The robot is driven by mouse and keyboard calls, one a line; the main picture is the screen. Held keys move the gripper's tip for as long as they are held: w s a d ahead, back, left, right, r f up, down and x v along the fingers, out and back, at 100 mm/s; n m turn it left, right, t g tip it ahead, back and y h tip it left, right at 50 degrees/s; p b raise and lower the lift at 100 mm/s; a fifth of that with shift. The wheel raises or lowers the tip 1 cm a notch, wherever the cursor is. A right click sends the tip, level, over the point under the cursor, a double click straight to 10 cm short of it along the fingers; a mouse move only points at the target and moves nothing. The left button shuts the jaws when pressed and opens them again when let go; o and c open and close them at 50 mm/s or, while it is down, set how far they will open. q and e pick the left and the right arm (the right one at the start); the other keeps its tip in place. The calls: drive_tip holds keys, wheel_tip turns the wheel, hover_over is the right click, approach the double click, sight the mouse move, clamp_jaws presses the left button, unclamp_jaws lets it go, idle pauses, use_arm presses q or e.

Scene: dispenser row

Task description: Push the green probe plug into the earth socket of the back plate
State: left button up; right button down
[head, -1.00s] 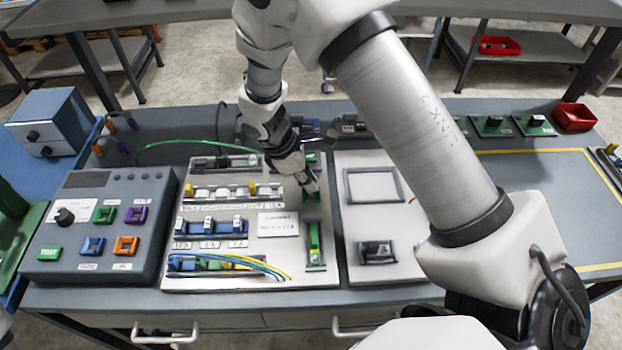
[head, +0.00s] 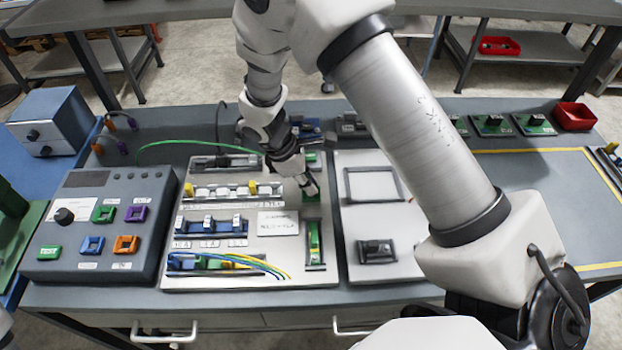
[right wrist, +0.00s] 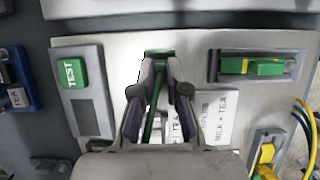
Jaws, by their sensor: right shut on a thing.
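My right gripper (head: 312,188) reaches down over the white back plate (head: 262,197). In the right wrist view its fingers (right wrist: 158,72) are closed on a slim green piece (right wrist: 152,115), which I take for the green probe plug with its lead. A green socket (right wrist: 160,53), which I take for the earth socket, shows right at the fingertips. It also shows just below the fingers in the head view (head: 312,198). The fingers hide the plug's tip, so I cannot tell whether it touches or is inside the socket. My left gripper is not in view.
A green TEST piece (right wrist: 72,72) and a green-yellow terminal (right wrist: 250,66) flank the socket. Coloured wires (head: 250,263) lie at the plate's front. A green lead (head: 180,143) arches behind. A dark control box (head: 85,262) stands left, a second white panel (head: 372,225) right.

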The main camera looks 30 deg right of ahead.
drive_tip(key=shift+f, duration=0.1)
drive_tip(key=c, duration=0.9)
unclamp_jaws()
wheel_tip(320, 180, up, 7)
drive_tip(key=p, duration=0.7)
drive_tip(key=v, duration=1.2)
